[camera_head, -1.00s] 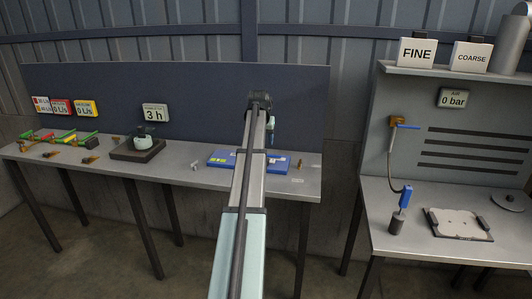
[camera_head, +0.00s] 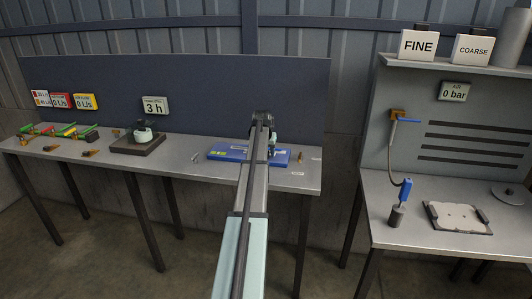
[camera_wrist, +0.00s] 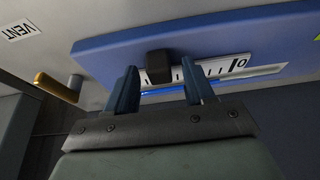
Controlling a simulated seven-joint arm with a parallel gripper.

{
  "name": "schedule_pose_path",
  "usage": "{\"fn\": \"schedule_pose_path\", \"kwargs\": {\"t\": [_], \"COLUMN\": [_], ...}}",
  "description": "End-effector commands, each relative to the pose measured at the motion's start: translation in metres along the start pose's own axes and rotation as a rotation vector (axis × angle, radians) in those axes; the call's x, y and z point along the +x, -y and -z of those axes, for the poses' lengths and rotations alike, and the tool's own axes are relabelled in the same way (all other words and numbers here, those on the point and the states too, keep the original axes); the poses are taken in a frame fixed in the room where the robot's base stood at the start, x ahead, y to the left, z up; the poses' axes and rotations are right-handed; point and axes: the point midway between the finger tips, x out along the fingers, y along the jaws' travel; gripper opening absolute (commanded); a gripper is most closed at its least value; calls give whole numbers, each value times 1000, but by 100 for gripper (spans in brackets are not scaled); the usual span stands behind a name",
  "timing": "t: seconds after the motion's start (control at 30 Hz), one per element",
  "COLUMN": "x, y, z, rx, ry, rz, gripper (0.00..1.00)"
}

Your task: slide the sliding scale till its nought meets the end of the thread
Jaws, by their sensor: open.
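The sliding scale (camera_wrist: 222,68) is a white strip with black marks and a nought near its right end in the wrist view. It lies on a blue board (camera_wrist: 115,53), which also shows on the left bench in the head view (camera_head: 228,153). A dark block (camera_wrist: 158,66) stands at the scale's left part. A thin blue line, perhaps the thread (camera_wrist: 165,91), runs along below the scale. My gripper (camera_wrist: 163,82) is open, its two fingers on either side of the dark block in the picture. Whether they touch it I cannot tell. The thread's end is unclear.
In the head view a dark stand with a pale pot (camera_head: 140,142) is further left on the bench.

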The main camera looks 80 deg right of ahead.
Motion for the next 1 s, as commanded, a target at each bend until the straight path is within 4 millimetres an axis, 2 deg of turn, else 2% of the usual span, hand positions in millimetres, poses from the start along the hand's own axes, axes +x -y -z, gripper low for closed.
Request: {"fn": "schedule_pose_path", "kwargs": {"t": [0.33,0.87,1.0], "x": [3,3,3], "y": [0,0,0], "z": [0,0,0], "rx": [0,0,0], "ry": [0,1,1], "rz": [0,0,0], "gripper": [53,2,0]}}
